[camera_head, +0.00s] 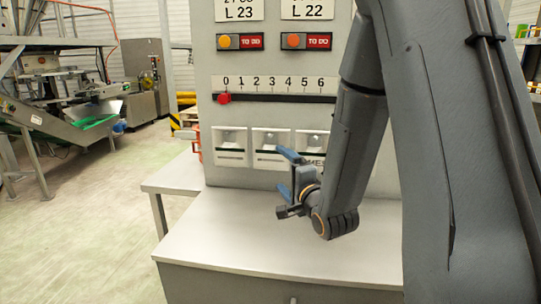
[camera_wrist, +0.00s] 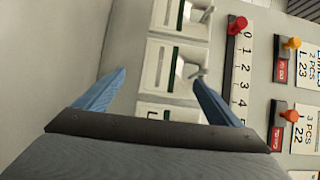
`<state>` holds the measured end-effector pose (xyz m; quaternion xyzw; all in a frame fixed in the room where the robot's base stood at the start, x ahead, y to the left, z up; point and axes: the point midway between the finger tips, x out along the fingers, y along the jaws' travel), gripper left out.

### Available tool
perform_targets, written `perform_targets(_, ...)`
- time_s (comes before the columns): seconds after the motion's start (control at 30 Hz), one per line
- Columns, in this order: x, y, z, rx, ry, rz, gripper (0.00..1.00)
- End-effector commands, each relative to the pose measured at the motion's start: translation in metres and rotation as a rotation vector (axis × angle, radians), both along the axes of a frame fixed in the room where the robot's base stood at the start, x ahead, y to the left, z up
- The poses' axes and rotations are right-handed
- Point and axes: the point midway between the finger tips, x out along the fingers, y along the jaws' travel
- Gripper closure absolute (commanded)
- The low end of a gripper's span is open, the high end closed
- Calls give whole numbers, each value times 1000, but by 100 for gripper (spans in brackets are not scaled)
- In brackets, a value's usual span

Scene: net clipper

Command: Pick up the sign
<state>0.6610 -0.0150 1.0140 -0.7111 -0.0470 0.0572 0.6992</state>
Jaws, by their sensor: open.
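White signs marked L 23 (camera_head: 239,11) and L 22 (camera_head: 307,10) are at the top of the grey panel (camera_head: 205,110). Red TO DO plates (camera_head: 251,42) sit below them beside orange buttons. I cannot tell which is the task's sign. My gripper (camera_head: 282,173) is open and empty, with blue fingers in front of the panel's lower part. In the wrist view my gripper (camera_wrist: 160,75) faces a row of white holders (camera_wrist: 173,68). The L 23 sign (camera_wrist: 305,62) and L 22 sign (camera_wrist: 304,130) show sideways at that view's right.
A number scale with a red slider (camera_head: 224,98) runs above the white holders (camera_head: 232,134). A bare grey table (camera_head: 250,240) stands below the panel. Machinery (camera_head: 70,110) stands far left, with open floor (camera_head: 75,225) in front. My arm hides the panel's right side.

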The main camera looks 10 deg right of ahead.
Motion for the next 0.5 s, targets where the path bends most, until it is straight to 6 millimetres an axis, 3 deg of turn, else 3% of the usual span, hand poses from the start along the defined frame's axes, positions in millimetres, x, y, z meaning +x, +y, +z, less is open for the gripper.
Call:
perform_targets(0.37, 33, 5, 4, 20, -13, 4, 12)
perform_targets(0.5, 53, 7, 5, 19, -13, 4, 12)
